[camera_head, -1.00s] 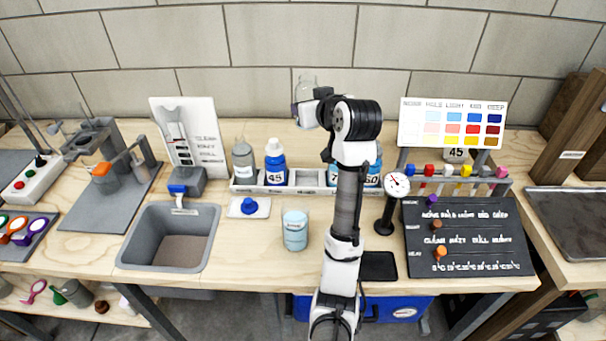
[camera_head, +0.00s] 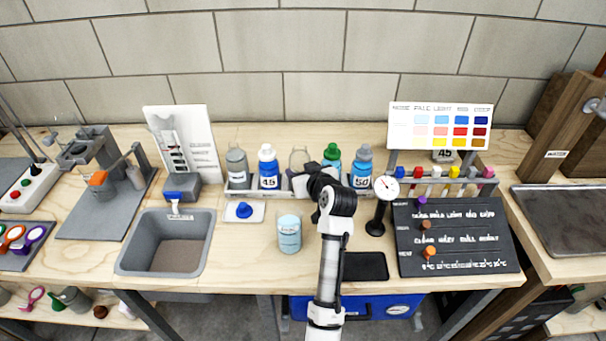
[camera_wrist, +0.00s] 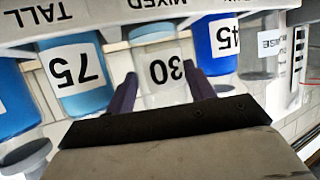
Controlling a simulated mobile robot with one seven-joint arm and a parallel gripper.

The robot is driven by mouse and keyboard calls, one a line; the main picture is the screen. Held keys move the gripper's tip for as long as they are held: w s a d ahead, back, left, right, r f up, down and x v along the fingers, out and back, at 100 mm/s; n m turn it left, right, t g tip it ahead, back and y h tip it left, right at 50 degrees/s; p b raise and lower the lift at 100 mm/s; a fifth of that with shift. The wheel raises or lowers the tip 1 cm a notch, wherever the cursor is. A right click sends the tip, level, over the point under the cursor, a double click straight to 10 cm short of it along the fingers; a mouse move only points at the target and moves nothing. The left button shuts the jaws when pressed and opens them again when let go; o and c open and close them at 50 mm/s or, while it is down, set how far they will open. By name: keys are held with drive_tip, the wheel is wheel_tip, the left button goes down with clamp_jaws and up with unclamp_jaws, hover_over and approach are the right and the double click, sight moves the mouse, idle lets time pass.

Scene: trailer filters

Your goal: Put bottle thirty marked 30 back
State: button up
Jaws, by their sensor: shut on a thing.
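Bottle thirty is clear with a white label marked 30 (camera_wrist: 163,72). In the wrist view it stands between the two dark fingers of my gripper (camera_wrist: 160,92), which is shut on it. In the head view bottle thirty (camera_head: 298,159) shows as a clear top at the rack's middle, its lower part hidden by my gripper (camera_head: 300,182). The white rack (camera_head: 240,189) holds a row of bottles. Bottle thirty is in line with that row, between bottle 45 (camera_head: 268,166) and bottle 75 (camera_wrist: 78,75). I cannot tell whether it rests on the rack's floor.
A grey bottle (camera_head: 237,166) and a blue bottle (camera_head: 361,167) stand in the rack. A dial gauge (camera_head: 382,206) stands right of my arm. A light blue jar (camera_head: 289,234) and a sink (camera_head: 165,242) are in front on the left.

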drive_tip(key=shift+f, duration=0.9)
drive_tip(key=shift+f, duration=0.15)
drive_tip(key=o, duration=1)
drive_tip(key=b+v, duration=0.3)
drive_tip(key=v, duration=0.9)
